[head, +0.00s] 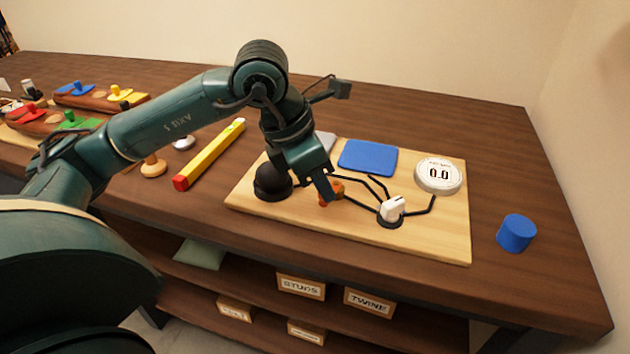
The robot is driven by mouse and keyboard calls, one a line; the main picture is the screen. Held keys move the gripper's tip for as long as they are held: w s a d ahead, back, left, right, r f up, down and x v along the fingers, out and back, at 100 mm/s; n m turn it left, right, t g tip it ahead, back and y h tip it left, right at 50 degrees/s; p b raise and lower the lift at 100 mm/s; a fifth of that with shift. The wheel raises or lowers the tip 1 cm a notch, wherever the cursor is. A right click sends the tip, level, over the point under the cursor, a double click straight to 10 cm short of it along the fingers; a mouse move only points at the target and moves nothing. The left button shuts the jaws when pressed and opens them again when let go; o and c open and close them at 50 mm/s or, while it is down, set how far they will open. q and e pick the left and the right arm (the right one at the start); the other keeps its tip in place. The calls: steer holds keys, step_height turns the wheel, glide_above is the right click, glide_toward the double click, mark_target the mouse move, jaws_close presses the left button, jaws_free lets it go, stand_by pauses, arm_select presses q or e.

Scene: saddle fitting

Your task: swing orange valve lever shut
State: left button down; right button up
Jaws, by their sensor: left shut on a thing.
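The orange valve lever (337,187) is on the light wooden board (430,240), near the board's middle. My left gripper (329,196) reaches down from the left and is shut on the orange lever, covering part of it. The lever's exact angle is hard to tell behind the fingers. Black tubes run from near the lever to a white knob (392,208) on a black base and to a round white gauge (438,176) reading 0.0. A black dome (272,183) sits on the board to the left. My right gripper is not in view.
A blue pad (368,157) lies at the board's back. A blue cylinder (516,233) stands right of the board. A yellow level (210,154) with red end lies to the left, beside a wooden knob (152,166). The table's back right is clear.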

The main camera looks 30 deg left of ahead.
arm_select(q)
steer(key=shift+d+n, duration=0.25)
steer(key=shift+n, duration=0.25)
steer(key=shift+d+n+y, duration=0.15)
steer(key=shift+n+y, duration=0.15)
steer(key=shift+n, duration=0.1)
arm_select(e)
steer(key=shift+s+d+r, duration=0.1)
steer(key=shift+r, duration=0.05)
arm_select(q)
steer(key=c, duration=1.3)
jaws_free()
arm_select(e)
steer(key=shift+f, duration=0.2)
arm_select(q)
steer(key=shift+r, duration=0.1)
